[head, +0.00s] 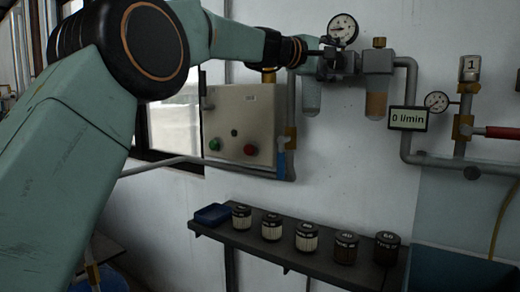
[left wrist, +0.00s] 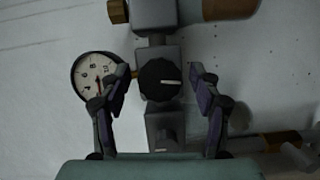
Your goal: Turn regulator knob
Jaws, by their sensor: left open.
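The regulator knob (left wrist: 160,80) is black and round with a pale mark pointing to the right, seen in the left wrist view. It sits between the two fingers of my left gripper (left wrist: 160,103), which is open, with a gap on each side of the knob. In the head view my left gripper (head: 326,62) is at the regulator and hides the knob. A round pressure gauge (head: 342,29) is just above it; it also shows in the left wrist view (left wrist: 95,76), partly behind the left finger. My right gripper is not in view.
A grey control box (head: 240,115) with green and red buttons is on the wall. A shelf (head: 292,258) below holds several small jars and a blue tray (head: 212,214). A display (head: 408,118) reads 0 l/min. Pipes and a red-handled valve (head: 500,132) are at right.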

